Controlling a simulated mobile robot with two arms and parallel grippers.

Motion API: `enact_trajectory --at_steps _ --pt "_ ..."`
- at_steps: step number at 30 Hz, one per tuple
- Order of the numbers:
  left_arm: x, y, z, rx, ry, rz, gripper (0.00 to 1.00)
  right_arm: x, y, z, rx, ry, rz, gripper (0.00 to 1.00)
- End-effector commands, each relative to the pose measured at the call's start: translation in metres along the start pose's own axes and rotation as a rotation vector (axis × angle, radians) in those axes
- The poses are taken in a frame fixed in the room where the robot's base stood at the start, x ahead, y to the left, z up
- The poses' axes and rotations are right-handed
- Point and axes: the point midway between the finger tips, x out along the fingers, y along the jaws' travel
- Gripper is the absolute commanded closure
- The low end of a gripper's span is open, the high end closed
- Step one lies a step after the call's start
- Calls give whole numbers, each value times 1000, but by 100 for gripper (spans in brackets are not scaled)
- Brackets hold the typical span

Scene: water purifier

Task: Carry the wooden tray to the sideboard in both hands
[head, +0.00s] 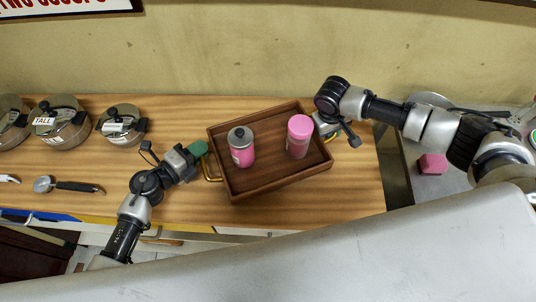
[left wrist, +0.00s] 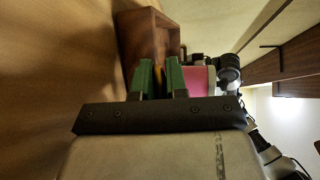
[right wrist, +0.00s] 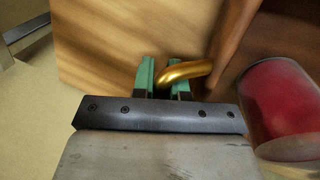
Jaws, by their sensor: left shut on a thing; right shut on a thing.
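The wooden tray (head: 272,172) is over the wooden counter, turned slightly askew; whether it touches the surface I cannot tell. It holds a pink bottle with a grey-black lid (head: 241,147) and an all-pink container (head: 299,136), both upright. My left gripper (head: 203,155) is at the tray's left end; in the left wrist view its green fingers (left wrist: 160,78) close on the gold handle. My right gripper (head: 325,129) is at the right end; in the right wrist view its fingers (right wrist: 163,78) are shut on the other gold handle (right wrist: 192,71).
Several lidded metal pots, one labelled TALL (head: 61,124), stand at the left on the counter (head: 345,190). A ladle (head: 70,186) lies in front of them. A pink block (head: 432,164) sits on a grey surface at the right, past a dark gap (head: 394,170). A wall stands behind.

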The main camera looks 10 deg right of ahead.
Motion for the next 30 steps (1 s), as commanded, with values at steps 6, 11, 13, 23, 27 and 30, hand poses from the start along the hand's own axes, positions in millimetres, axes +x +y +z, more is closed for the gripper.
enact_trajectory --at_steps 6,11,13,23,27,30 --pt "-1 4 2 0 -4 4 64 3 4 0 10 -1 7 63" --pt "0 4 1 0 -2 2 61 3 2 0 6 -1 4 61" --pt "0 3 0 0 -2 2 61 3 1 0 4 -1 3 61" --pt "-36 5 0 1 -1 5 61 3 0 0 2 0 1 61" --pt "-68 5 0 1 -1 6 61 3 0 0 1 0 1 61" --pt "-87 5 0 -1 -2 6 61 3 0 0 1 0 1 61"
